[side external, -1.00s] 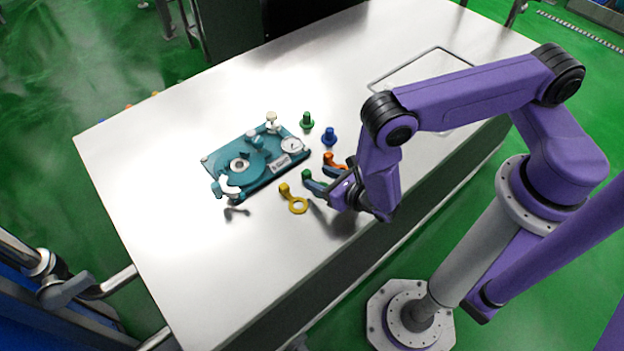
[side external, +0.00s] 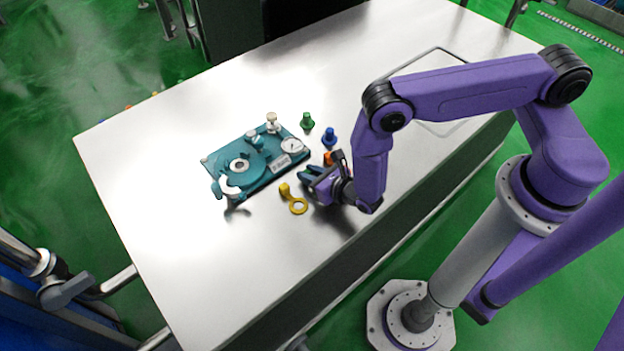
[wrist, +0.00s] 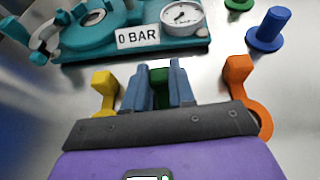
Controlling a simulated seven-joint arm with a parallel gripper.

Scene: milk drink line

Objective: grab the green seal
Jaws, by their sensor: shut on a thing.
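The green seal (wrist: 159,74) shows between the two blue-grey fingers of my gripper (wrist: 161,85) in the wrist view. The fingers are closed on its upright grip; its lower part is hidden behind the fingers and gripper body. In the side external view my gripper (side external: 311,173) is low over the table, between a yellow seal and an orange seal, and hides most of the green one. I cannot tell whether the green seal still touches the table.
The yellow seal (wrist: 104,88) lies close on the left, the orange seal (wrist: 239,73) close on the right. A teal fixture with gauge and "0 BAR" label (wrist: 137,37) stands ahead. Blue (side external: 329,137) and green (side external: 307,121) pegs stand beyond.

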